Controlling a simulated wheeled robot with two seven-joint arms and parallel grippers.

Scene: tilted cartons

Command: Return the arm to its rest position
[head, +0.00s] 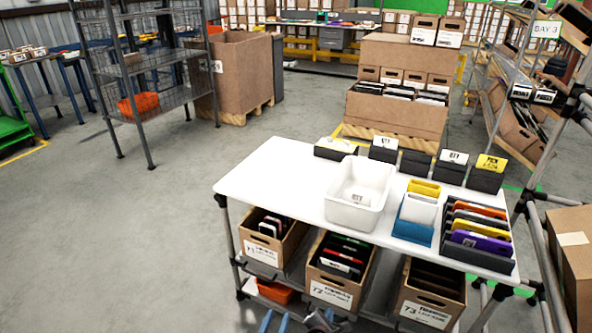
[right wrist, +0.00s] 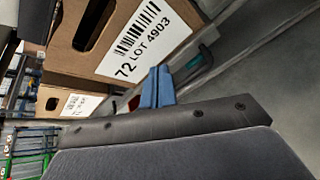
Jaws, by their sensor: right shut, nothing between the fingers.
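My left gripper (head: 274,320) shows at the bottom edge of the head view as two blue fingers standing apart, with nothing seen between them. My right gripper (head: 328,316) is just right of it, low in front of the table, mostly cut off by the frame edge. In the right wrist view its blue fingers (right wrist: 157,88) are together and empty. The carton marked 72 (head: 337,271) is on the lower shelf beyond them; it also fills the upper part of the right wrist view (right wrist: 105,55). No contact between carton and fingers is clear.
The white table (head: 275,182) holds a white bin (head: 358,194), dark label boxes and trays of coloured items. Carton 71 (head: 254,253) and carton 73 (head: 420,312) flank carton 72 on the shelf. Open floor (head: 130,235) lies left; a carton (head: 572,255) stands right.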

